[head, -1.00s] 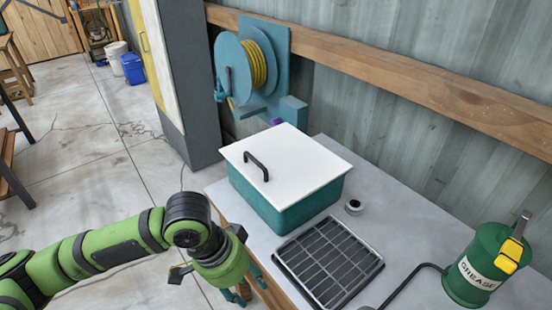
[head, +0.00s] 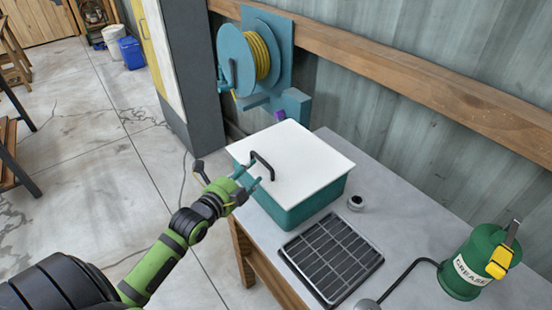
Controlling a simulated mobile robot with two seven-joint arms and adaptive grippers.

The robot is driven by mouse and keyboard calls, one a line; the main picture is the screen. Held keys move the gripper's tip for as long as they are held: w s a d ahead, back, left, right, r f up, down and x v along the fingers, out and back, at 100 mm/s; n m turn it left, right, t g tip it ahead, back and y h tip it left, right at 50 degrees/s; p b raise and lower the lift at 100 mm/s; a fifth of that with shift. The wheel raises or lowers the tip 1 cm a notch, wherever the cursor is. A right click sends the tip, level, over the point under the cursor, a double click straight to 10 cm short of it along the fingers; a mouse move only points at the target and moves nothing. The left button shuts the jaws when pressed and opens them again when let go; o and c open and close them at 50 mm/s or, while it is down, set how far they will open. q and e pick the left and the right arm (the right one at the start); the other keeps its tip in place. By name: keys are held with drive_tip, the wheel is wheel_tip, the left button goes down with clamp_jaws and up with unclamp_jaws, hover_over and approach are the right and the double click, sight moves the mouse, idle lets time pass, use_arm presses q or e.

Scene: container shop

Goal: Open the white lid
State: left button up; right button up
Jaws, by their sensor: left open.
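The white lid (head: 305,165) lies flat and closed on the teal box (head: 310,205), which stands on the grey workbench. The lid has a dark arched handle (head: 262,164) near its left edge. My left gripper (head: 252,177) is open beside the handle at the lid's left edge. Its fingertips point toward the handle, and I cannot tell whether they touch it. My right gripper is not in view.
A black wire rack (head: 331,260) and a small round cap (head: 356,202) lie on the bench (head: 410,225) in front of the box. A green grease can (head: 478,262) stands at the right. A blue hose reel (head: 250,62) hangs behind.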

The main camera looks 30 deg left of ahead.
sight(261, 162)
use_arm(q)
drive_tip(key=shift+w+f+p, duration=0.2)
drive_tip(key=shift+w+p, duration=0.05)
drive_tip(key=shift+w, duration=0.9)
drive_tip(key=shift+w+f+p, duration=0.25)
drive_tip(key=shift+w+p, duration=0.05)
drive_tip(key=shift+w, duration=0.8)
drive_tip(key=shift+w+f+p, duration=0.2)
drive_tip(key=shift+w+p, duration=0.05)
drive_tip(key=shift+w, duration=0.9)
clamp_jaws()
